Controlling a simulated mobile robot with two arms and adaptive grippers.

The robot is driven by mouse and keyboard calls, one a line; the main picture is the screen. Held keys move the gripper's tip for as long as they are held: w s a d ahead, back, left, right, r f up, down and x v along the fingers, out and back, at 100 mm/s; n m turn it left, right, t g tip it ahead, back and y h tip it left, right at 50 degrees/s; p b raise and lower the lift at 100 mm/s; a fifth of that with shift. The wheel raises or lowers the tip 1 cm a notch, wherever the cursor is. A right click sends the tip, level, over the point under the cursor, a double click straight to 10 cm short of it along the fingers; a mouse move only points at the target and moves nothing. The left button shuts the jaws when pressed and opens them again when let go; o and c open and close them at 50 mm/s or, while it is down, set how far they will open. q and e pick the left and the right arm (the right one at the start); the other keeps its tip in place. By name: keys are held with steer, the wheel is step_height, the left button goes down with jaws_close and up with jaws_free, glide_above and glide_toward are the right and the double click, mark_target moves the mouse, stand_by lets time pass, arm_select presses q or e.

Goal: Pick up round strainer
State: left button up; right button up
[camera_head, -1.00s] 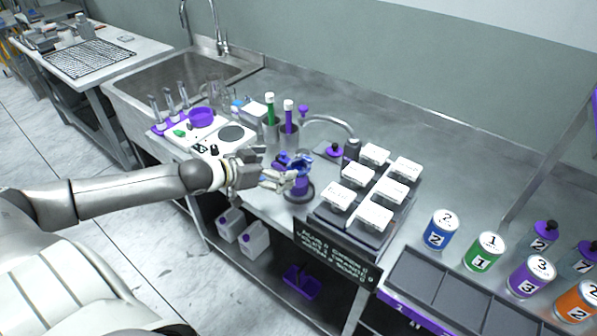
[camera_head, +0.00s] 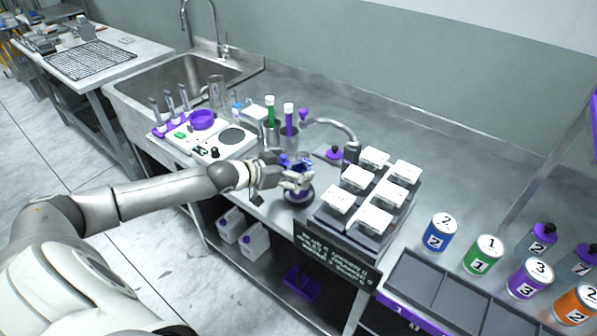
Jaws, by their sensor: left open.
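My left gripper (camera_head: 293,178) is open at the front of the steel counter, close to a small blue and purple item (camera_head: 301,168). That item is partly hidden by my fingers, and I cannot tell whether it is the round strainer. A dark round base (camera_head: 299,199) shows just below my fingers. I cannot tell whether the fingers touch the item. My right gripper is not in view.
Several white-lidded boxes stand on a dark rack (camera_head: 322,222) to the right. A curved metal spout (camera_head: 335,124) and tubes in metal cups stand behind. A white hotplate (camera_head: 222,151) is to the left. Numbered cans, including a blue one (camera_head: 439,233), stand at the far right.

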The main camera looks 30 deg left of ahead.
arm_select(q)
steer(key=c, duration=0.9)
steer(key=shift+c, duration=0.3)
steer(key=shift+r, duration=0.1)
